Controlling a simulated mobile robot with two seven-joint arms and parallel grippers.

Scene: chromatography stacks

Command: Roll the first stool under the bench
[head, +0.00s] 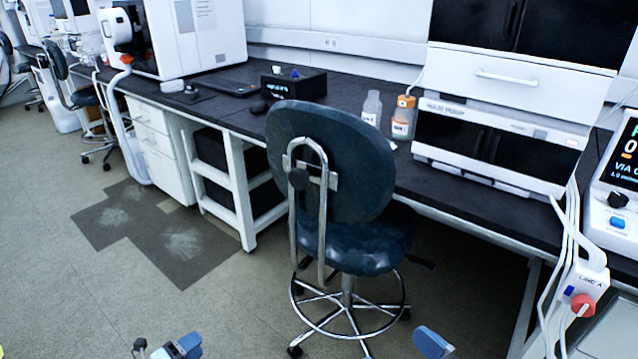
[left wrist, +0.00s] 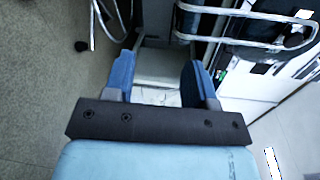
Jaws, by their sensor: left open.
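The first stool (head: 330,160) stands in front of the bench (head: 470,195), its dark blue backrest toward me. Its seat (head: 365,240) is near the bench front, above a chrome foot ring and castors. My left gripper (head: 168,348) is low at the bottom edge, left of the stool base and apart from it. In the left wrist view, its blue fingers (left wrist: 158,82) are spread with nothing held between them. The stool's chrome back tube (left wrist: 240,14) shows beyond them. A blue part of my right gripper (head: 432,342) shows at the bottom; its jaws are mostly out of frame.
Dark open knee space (head: 460,260) lies under the bench behind the stool. A white shelf frame (head: 240,190) and drawer cabinet (head: 160,150) stand left of it. White tubing and a connector box (head: 585,285) hang at the right. Another stool (head: 85,95) stands far left. Floor at left is clear.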

